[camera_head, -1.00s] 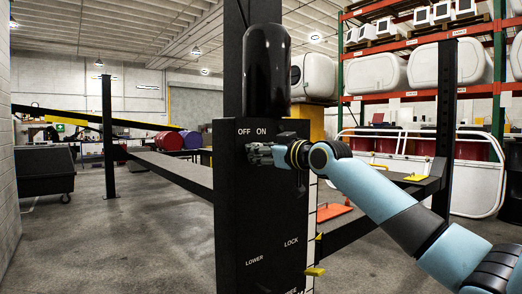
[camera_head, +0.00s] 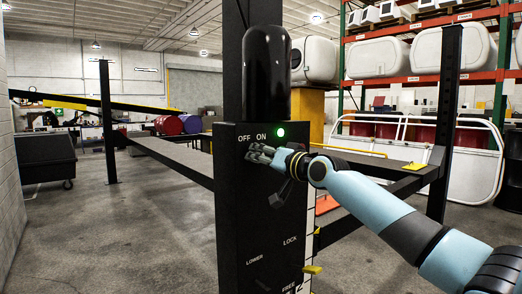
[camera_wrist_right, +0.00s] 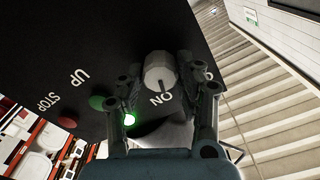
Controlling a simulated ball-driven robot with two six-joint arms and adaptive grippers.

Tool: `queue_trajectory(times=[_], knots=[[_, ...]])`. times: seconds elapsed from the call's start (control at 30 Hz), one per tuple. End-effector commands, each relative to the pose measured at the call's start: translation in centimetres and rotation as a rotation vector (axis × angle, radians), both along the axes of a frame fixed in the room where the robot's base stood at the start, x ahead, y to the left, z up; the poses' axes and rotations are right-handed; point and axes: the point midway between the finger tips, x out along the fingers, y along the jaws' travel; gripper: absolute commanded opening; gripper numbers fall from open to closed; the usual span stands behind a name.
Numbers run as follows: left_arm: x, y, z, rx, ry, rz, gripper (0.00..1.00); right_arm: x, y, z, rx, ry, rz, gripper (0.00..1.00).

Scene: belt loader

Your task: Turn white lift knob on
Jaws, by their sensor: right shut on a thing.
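The white lift knob (camera_wrist_right: 159,70) shows pale grey in the right wrist view, between the two fingers of my right gripper (camera_wrist_right: 162,82). The fingers are closed on its sides. The ON label (camera_wrist_right: 162,98) is beside the knob, and a dark line marks the knob's face on that side. In the head view my right gripper (camera_head: 258,152) is against the black control box (camera_head: 240,235), just below the OFF and ON labels, and hides the knob. A green lamp (camera_head: 281,132) glows right of ON. My left gripper is out of view.
A green button (camera_wrist_right: 97,102) and a red button (camera_wrist_right: 67,122) sit near the UP and STOP labels. A dark lever (camera_head: 279,196) is below my gripper. Lift ramps (camera_head: 175,157) extend behind to the left. The floor (camera_head: 110,230) at left is clear.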

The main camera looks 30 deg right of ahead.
Motion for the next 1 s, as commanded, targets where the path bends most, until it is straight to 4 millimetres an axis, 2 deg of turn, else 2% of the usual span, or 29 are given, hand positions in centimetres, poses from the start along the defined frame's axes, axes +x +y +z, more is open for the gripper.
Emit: queue_trajectory(times=[0.1,0.4,0.93,0.97,1.0], knots=[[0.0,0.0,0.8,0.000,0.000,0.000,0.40,0.0,0.0,0.2,0.073,0.006,-0.001,0.03],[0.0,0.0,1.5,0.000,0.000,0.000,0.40,0.0,0.0,0.1,0.184,0.014,0.000,0.03],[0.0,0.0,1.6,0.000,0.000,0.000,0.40,0.0,0.0,0.0,0.210,0.017,0.000,0.03],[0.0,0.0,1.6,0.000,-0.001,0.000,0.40,0.0,0.0,0.0,0.210,0.017,0.000,0.36],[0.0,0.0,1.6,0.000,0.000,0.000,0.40,0.0,0.0,0.0,0.209,0.016,0.000,0.41]])
